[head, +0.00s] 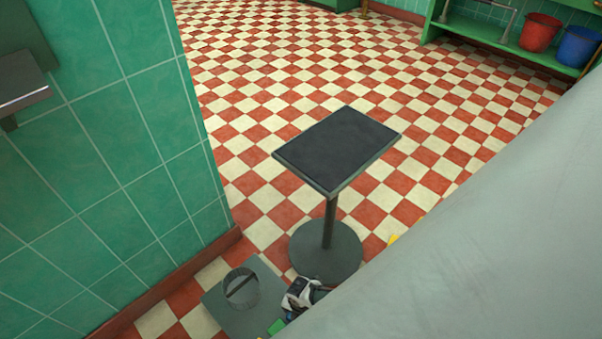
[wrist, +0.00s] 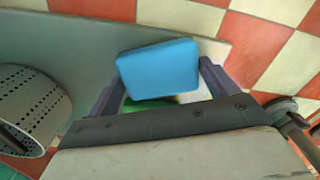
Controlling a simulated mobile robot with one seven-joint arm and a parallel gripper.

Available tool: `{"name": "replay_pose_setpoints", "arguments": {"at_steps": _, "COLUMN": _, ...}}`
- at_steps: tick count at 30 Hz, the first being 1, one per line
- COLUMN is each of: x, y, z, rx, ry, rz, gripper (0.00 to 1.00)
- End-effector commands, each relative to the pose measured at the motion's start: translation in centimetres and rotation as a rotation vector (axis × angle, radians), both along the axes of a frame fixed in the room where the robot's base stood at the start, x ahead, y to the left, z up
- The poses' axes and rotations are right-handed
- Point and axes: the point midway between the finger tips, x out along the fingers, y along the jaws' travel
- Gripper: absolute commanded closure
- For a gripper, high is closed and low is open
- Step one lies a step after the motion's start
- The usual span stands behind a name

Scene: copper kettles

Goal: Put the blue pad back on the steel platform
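The blue pad (wrist: 158,68) sits between the two fingers of my gripper (wrist: 163,80) in the wrist view, its ends close against both fingertips; it looks held. My gripper also shows low in the head view (head: 300,292), at the right edge of a flat grey plate (head: 218,303) near the floor, which looks like the steel platform. The plate also shows in the wrist view (wrist: 90,40), behind and left of the pad. I cannot tell whether the pad touches it. The pad is not clearly visible in the head view.
A hollow grey cylinder (head: 241,288) stands on the plate; it looks perforated in the wrist view (wrist: 30,105). A green object (wrist: 148,104) lies partly hidden under the blue pad. A dark-topped pedestal table (head: 335,148) stands beyond. A green tiled wall (head: 110,170) is left.

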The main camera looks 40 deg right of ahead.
Motion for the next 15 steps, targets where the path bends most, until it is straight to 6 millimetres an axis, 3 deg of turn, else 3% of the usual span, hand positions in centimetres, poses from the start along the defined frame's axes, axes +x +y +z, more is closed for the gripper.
{"name": "replay_pose_setpoints", "arguments": {"at_steps": 3, "x": 0.0, "y": 0.0, "z": 0.0, "rx": 0.0, "ry": 0.0, "rz": 0.0, "gripper": 0.0}}
{"name": "replay_pose_setpoints", "arguments": {"at_steps": 11, "x": 0.0, "y": 0.0, "z": 0.3, "rx": 0.0, "ry": 0.0, "rz": 0.0, "gripper": 0.0}}
{"name": "replay_pose_setpoints", "arguments": {"at_steps": 15, "x": 0.0, "y": 0.0, "z": 2.0, "rx": 0.0, "ry": -0.001, "rz": 0.0, "gripper": 0.0}}
